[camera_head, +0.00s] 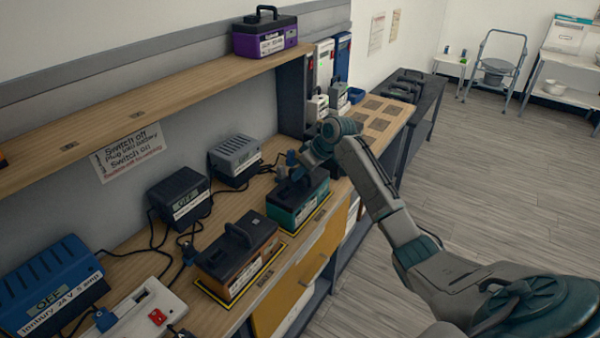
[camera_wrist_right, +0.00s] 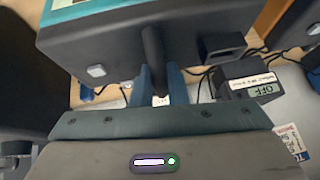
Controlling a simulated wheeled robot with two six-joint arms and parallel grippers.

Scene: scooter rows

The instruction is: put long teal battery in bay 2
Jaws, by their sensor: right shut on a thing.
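The teal battery (camera_head: 297,203) has a dark top and a white label. It is at the far yellow-outlined bay (camera_head: 322,214) on the wooden bench; I cannot tell whether it rests fully there. My right gripper (camera_head: 297,170) reaches over its top and is shut on its handle. In the right wrist view, the blue fingers (camera_wrist_right: 161,88) close around the dark handle, with the battery's dark body and teal edge (camera_wrist_right: 78,8) above. The bay's number is not readable. My left gripper is not in view.
An orange-brown battery (camera_head: 237,257) sits in the nearer yellow-outlined bay. Behind are a black charger (camera_head: 180,197), a grey charger (camera_head: 235,158) and loose cables. A blue charger (camera_head: 52,285) stands at left. A purple battery (camera_head: 265,36) sits on the shelf (camera_head: 150,100) above.

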